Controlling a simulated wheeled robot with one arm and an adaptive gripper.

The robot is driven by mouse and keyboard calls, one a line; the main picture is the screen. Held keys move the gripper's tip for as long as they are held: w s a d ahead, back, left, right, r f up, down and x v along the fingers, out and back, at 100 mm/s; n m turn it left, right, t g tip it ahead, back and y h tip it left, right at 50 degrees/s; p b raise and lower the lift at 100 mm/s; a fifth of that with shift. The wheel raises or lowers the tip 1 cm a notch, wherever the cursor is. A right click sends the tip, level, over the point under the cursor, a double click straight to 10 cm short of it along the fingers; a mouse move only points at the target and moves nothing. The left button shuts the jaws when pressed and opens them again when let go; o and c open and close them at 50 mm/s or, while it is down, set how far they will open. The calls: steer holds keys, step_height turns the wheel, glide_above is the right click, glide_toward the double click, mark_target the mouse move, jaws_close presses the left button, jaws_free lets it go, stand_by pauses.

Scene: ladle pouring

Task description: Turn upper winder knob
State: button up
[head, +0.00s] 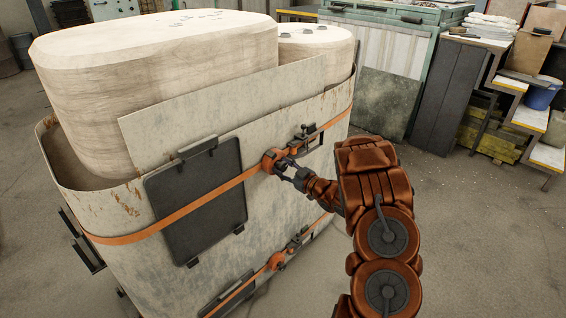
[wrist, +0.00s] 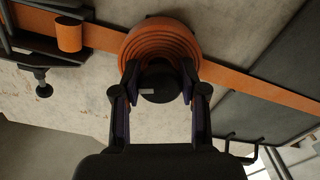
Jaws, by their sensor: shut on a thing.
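The upper winder (head: 272,159) is an orange strap coil on the side of the large pale-walled container. Its orange coil also fills the top middle of the wrist view (wrist: 160,42). The dark round upper winder knob (wrist: 160,86) sits at the coil's lower front. My gripper (head: 286,169) is at the upper winder, and in the wrist view its two fingers (wrist: 159,78) stand on either side of the knob, shut on it. In the head view the knob is mostly hidden by the fingers.
An orange strap (head: 190,209) runs around the container (head: 320,130) past a dark panel (head: 197,200). A lower winder (head: 276,262) sits below on a second strap. A dark bracket (head: 308,137) is right of the upper winder. Open floor (head: 455,225) lies to the right.

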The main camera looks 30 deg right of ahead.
steer(key=shift+m+p, duration=0.8)
steer(key=shift+m, duration=0.4)
steer(key=shift+f, duration=0.1)
steer(key=o, duration=1.1)
steer(key=shift+s, duration=0.15)
steer(key=v, duration=1.1)
steer(key=shift+s+d, duration=0.1)
steer(key=shift+s, duration=0.3)
